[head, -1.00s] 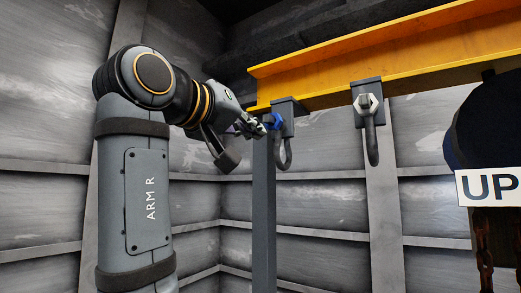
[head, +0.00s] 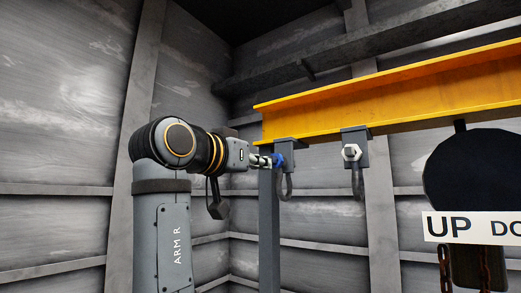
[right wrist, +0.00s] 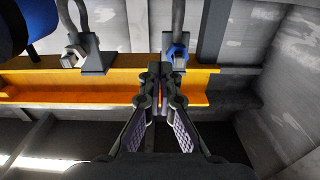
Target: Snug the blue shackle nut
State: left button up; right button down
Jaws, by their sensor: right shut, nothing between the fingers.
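The blue shackle nut (head: 279,160) sits on the shackle bracket (head: 286,147) near the left end of the yellow beam. My right gripper (head: 266,161) points level at it from the left, its fingertips close to the nut; I cannot tell if they touch. In the right wrist view the blue nut (right wrist: 178,54) shows just beyond and right of the fingertips (right wrist: 160,72). The fingers are together and hold nothing. The shackle loop (head: 285,188) hangs below the bracket. My left gripper is not in view.
The yellow beam (head: 400,103) runs overhead to the right. A second bracket with a pale nut (head: 351,152) is right of the first. A dark rounded body (head: 480,170) with an UP sign (head: 447,227) and chains hangs farther right. A grey post (head: 269,235) stands below the beam.

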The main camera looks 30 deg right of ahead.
aim_at(280, 172)
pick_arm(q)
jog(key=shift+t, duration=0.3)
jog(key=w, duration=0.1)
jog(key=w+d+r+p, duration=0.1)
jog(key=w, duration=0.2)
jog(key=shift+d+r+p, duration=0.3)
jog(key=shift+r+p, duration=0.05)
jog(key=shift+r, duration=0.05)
pick_arm(e)
jog(key=w+x, duration=0.1)
jog(key=x, duration=0.8)
jog(key=shift+w+a+f, duration=0.3)
jog(key=shift+a+f, duration=0.05)
jog(key=shift+f, duration=0.1)
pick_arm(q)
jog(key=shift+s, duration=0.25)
pick_arm(e)
jog(key=shift+r, duration=0.1)
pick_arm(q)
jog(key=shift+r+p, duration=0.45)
pick_arm(e)
jog(key=shift+w+a, duration=0.15)
jog(key=shift+w, duration=0.35)
pick_arm(q)
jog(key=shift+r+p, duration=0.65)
jog(key=shift+p, duration=0.05)
pick_arm(e)
jog(key=shift+w+a, duration=0.35)
jog(key=shift+w, duration=0.35)
